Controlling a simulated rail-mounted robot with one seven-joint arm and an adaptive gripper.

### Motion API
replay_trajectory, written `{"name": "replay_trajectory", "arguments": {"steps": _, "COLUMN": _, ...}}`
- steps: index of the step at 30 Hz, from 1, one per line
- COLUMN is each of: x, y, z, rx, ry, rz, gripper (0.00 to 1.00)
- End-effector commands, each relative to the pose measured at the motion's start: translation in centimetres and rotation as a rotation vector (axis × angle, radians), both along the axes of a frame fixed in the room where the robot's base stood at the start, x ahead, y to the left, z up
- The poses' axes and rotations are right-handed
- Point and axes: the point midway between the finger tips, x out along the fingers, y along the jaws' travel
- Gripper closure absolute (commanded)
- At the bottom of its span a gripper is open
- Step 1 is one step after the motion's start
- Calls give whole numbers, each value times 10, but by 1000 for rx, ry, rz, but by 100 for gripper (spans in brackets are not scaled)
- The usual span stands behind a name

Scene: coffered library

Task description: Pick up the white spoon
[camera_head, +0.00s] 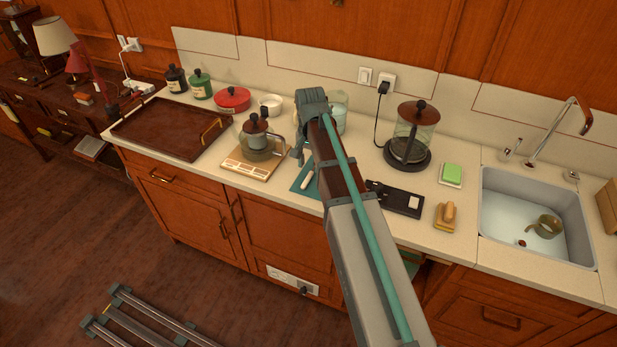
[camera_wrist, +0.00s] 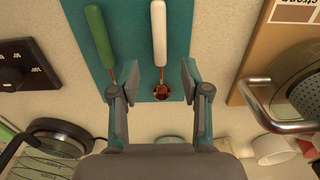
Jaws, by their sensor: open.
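The white spoon (camera_wrist: 159,35) lies on a teal mat (camera_wrist: 130,55), with a white handle and a small copper-coloured bowl. Its handle also shows in the head view (camera_head: 307,182), below my gripper (camera_head: 299,155). In the wrist view, my gripper (camera_wrist: 160,78) is open and empty, with one finger on each side of the spoon's lower part. I cannot tell the height of the fingers above the mat. A green-handled utensil (camera_wrist: 99,35) lies on the mat left of the spoon; its lower end is hidden behind my left finger.
A glass pot (camera_head: 261,140) on a wooden-edged board (camera_head: 240,165) stands left of the mat. A black tray-like item (camera_head: 390,195) lies to the right, with a glass-bodied coffee maker (camera_head: 411,135) behind it. A sink (camera_head: 490,220) is further right.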

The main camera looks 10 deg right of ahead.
Motion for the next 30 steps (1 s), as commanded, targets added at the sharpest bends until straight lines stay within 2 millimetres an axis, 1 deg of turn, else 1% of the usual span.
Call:
{"name": "replay_trajectory", "arguments": {"steps": 9, "x": -2, "y": 1, "z": -34, "rx": 0, "ry": 2, "rz": 0, "gripper": 53}}
{"name": "replay_trajectory", "arguments": {"steps": 14, "x": -1, "y": 1, "z": -40, "rx": 1, "ry": 1, "rz": 0, "gripper": 53}}
{"name": "replay_trajectory", "arguments": {"steps": 20, "x": -1, "y": 1, "z": -41, "rx": 0, "ry": 0, "rz": 0, "gripper": 53}}
{"name": "replay_trajectory", "arguments": {"steps": 23, "x": -1, "y": 1, "z": -41, "rx": 1, "ry": 1, "rz": 0, "gripper": 68}}
{"name": "replay_trajectory", "arguments": {"steps": 28, "x": -1, "y": 1, "z": -41, "rx": 1, "ry": 1, "rz": 0, "gripper": 96}}
{"name": "replay_trajectory", "arguments": {"steps": 29, "x": -1, "y": 1, "z": -41, "rx": 1, "ry": 1, "rz": 0, "gripper": 100}}
{"name": "replay_trajectory", "arguments": {"steps": 30, "x": -1, "y": 1, "z": -41, "rx": 1, "ry": 1, "rz": 0, "gripper": 100}}
